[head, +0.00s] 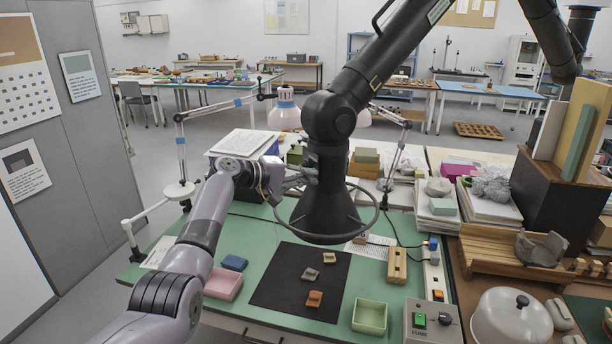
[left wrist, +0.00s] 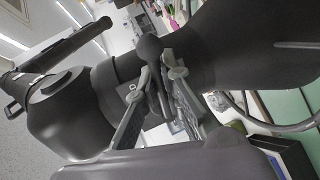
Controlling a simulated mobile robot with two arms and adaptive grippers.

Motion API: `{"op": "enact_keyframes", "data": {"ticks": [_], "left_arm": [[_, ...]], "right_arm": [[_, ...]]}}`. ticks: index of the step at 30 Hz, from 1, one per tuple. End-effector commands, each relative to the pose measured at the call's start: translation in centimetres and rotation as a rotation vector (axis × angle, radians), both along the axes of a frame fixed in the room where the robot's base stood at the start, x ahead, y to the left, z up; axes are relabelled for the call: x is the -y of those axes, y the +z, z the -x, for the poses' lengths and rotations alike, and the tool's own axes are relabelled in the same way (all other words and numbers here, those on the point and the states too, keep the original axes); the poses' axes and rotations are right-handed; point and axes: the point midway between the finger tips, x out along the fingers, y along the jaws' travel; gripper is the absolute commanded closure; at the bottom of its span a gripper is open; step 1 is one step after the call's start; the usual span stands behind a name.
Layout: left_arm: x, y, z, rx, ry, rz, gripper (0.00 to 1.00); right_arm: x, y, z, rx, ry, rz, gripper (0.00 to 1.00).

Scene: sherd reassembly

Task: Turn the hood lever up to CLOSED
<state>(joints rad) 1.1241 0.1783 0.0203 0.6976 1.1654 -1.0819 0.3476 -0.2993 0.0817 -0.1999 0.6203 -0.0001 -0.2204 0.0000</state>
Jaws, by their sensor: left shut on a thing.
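The black fume hood (head: 326,212) hangs from a jointed black duct above the green bench. My left gripper (head: 300,177) reaches in from the left and meets the side of the hood's neck. In the left wrist view the dark hood lever (left wrist: 150,50) has a rounded knob and stands between the two fingers. My left gripper (left wrist: 165,88) is shut on this lever beside the duct. In the head view the lever is mostly hidden by the gripper, and I cannot read its marking. My right gripper is not in view.
A black mat (head: 298,277) with several small sherds lies below the hood. A pink tray (head: 222,284), a green tray (head: 369,316) and a fume switch box (head: 432,322) stand around it. A jointed lamp (head: 285,113) stands behind. A wire ring circles the hood.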

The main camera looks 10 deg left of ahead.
Motion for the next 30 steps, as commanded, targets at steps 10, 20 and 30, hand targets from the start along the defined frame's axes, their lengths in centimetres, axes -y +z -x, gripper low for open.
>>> {"op": "enact_keyframes", "data": {"ticks": [10, 20, 30], "left_arm": [[0.0, 0.5, 0.0, -0.084, 0.002, 0.077, 1.0], [-0.1, 0.6, 0.0, -0.092, 0.002, 0.087, 1.0], [-0.1, 0.6, 0.0, -0.091, 0.002, 0.086, 0.8]], "right_arm": [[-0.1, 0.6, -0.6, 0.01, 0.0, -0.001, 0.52], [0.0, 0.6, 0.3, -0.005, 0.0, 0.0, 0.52], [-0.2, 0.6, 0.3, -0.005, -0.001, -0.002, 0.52]]}}
